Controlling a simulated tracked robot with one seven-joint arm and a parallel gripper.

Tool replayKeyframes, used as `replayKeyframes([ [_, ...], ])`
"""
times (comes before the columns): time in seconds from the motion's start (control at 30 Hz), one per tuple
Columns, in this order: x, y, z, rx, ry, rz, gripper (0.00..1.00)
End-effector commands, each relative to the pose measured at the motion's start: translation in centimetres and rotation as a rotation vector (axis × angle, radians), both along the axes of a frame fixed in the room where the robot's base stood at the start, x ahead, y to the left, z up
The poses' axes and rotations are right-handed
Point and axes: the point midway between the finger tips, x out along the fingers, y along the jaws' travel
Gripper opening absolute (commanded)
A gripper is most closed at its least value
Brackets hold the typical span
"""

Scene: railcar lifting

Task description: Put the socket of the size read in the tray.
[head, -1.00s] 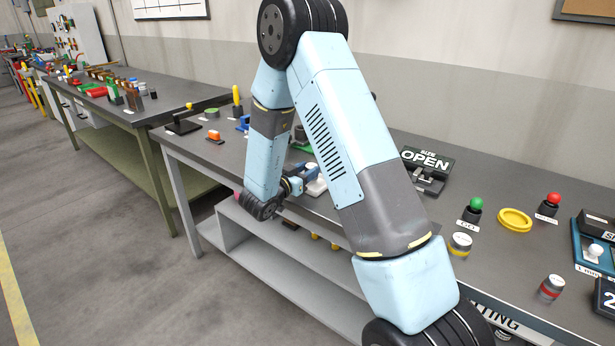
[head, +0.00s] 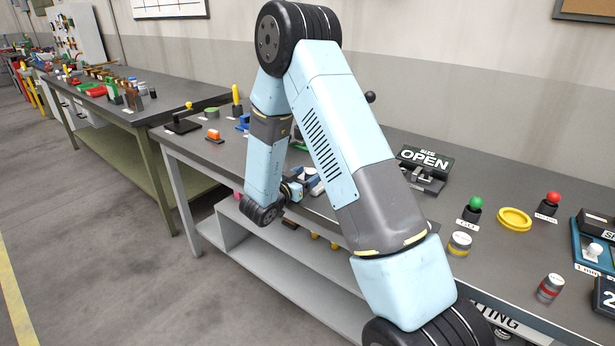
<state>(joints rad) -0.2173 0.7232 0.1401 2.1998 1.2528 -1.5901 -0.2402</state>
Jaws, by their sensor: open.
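My gripper (head: 313,184) is partly hidden behind my own arm, low over the front edge of the near bench, with its jaws open. I cannot make out anything between the jaws. A short metal cylinder with a yellow band (head: 460,243) and one with a red band (head: 550,288) stand upright on the bench at right; I cannot tell whether they are sockets. I cannot identify the tray for certain.
A green-topped button (head: 474,204) and a red-topped one (head: 552,199) flank the dish. A blue-framed fixture (head: 592,250) sits at the right edge. A lower shelf (head: 285,245) runs beneath.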

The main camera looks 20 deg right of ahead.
Motion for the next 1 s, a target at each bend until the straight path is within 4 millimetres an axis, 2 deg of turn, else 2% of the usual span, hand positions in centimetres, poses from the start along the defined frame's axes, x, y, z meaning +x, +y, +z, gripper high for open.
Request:
replayKeyframes([
  [0.17,0.0,0.1,0.4,0.001,-0.001,0.0,0.69],
  [0.37,-1.6,2.4,0.3,-0.001,0.002,0.005,0.69],
  [0.7,-5.4,7.6,0.3,-0.001,0.001,0.004,0.69],
  [1.0,-6.9,9.6,0.3,0.004,0.0,0.004,0.69],
])
